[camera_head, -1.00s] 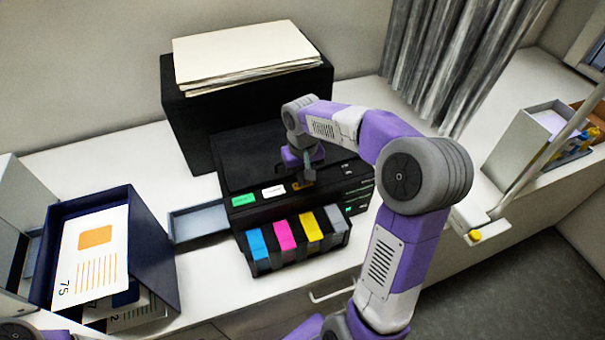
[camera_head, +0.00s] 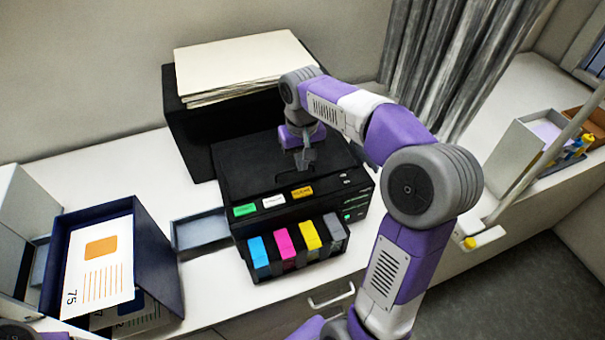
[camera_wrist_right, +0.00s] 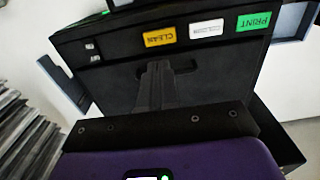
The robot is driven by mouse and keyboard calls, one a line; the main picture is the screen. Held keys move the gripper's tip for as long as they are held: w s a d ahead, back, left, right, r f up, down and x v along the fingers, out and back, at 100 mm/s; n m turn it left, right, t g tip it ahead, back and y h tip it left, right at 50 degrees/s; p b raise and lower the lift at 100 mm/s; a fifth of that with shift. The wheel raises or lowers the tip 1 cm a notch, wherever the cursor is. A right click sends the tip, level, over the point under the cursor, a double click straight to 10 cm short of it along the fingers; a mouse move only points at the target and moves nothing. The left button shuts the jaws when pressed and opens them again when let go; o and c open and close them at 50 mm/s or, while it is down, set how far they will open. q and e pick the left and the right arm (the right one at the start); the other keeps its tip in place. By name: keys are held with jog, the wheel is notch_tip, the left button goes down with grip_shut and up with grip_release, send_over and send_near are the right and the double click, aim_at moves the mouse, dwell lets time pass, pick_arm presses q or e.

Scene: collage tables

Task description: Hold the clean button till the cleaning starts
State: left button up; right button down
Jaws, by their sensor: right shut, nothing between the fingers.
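The black printer (camera_head: 237,168) stands on the white counter. Its front edge bears a green button (camera_head: 245,210), a white button (camera_head: 273,201) and the orange clean button (camera_head: 302,192). In the right wrist view the orange button reads CLEAN (camera_wrist_right: 160,37), beside the white one (camera_wrist_right: 206,29) and the green PRINT one (camera_wrist_right: 254,21). My right gripper (camera_head: 305,163) is shut and empty, behind the clean button over the printer's top and apart from the button. Its fingers (camera_wrist_right: 155,85) also show in the wrist view. My left gripper is out of view.
Coloured ink cartridges (camera_head: 285,248) stick out at the printer's front. A paper stack (camera_head: 245,62) lies on a black box behind it. A grey tray (camera_head: 200,232) and a dark blue box (camera_head: 160,255) are to the left. A grey holder (camera_head: 520,150) stands at the right.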

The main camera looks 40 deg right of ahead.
jog(key=shift+r, duration=1.85)
